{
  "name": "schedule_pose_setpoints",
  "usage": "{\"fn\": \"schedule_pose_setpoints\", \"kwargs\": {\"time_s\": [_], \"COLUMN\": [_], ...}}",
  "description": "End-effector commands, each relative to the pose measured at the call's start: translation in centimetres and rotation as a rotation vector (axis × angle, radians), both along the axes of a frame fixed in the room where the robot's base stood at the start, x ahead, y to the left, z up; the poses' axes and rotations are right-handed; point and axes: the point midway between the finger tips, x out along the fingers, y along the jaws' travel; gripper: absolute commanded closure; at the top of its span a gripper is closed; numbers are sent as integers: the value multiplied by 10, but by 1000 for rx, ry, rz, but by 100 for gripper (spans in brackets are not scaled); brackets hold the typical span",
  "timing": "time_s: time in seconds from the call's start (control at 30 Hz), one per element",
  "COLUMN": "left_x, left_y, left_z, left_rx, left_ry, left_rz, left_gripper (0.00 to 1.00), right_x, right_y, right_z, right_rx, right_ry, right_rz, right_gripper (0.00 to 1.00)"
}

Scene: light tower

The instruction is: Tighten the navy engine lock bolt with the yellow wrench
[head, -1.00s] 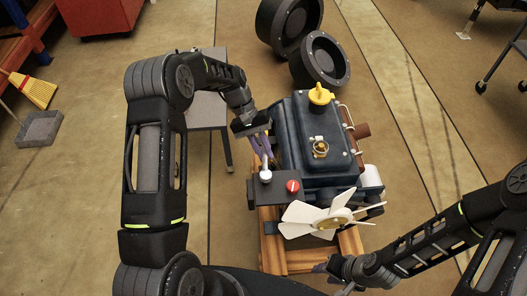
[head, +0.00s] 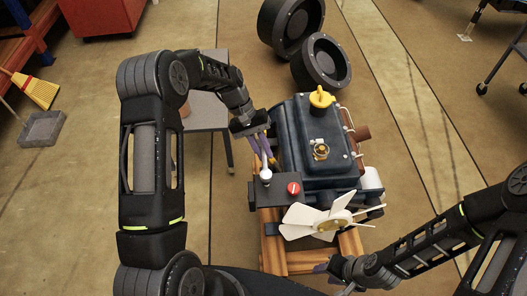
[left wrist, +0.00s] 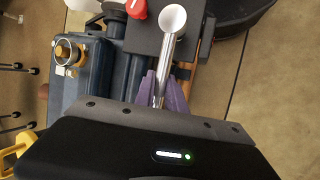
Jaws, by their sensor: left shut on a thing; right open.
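The navy engine (head: 312,120) stands on a wooden frame; it also shows in the left wrist view (left wrist: 85,95). My left gripper (head: 264,158) is beside the engine's left side. Its purple fingers (left wrist: 166,92) are shut on a silver lever (left wrist: 168,55), which has a pale round end and stands at a dark box (head: 283,190) with a red knob. A brass ring fitting (head: 320,150) sits on the engine's top. I cannot tell which part is the lock bolt, and I cannot make out a yellow wrench. My right gripper (head: 326,270) is open, low at the frame's front, partly hidden.
A white fan (head: 320,222) faces me at the engine's front. A yellow handled cap (head: 321,97) stands on the engine. A grey stool (head: 205,112) is behind my left arm. Black wheels or rings (head: 322,62) lie beyond the engine. Open floor lies to the right.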

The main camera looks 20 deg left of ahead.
Motion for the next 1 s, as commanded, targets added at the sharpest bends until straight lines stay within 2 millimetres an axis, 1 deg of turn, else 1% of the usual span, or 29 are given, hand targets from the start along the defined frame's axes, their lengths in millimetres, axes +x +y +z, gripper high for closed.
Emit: {"fn": "schedule_pose_setpoints", "kwargs": {"time_s": [0.03,0.53,0.7,1.0], "left_x": [0,1,1,1], "left_y": [0,-1,-1,-1], "left_z": [7,38,42,42], "left_rx": [-1,-2,-2,-2], "left_ry": [-2,-2,-2,-2], "left_rz": [0,0,0,0], "left_gripper": [100,100,100,100], "right_x": [0,0,0,0], "right_y": [0,0,0,0], "right_z": [5,24,26,25], "right_rx": [0,0,0,0], "right_ry": [0,0,0,0], "right_rz": [0,0,0,0], "right_gripper": [59,59,59,59]}}
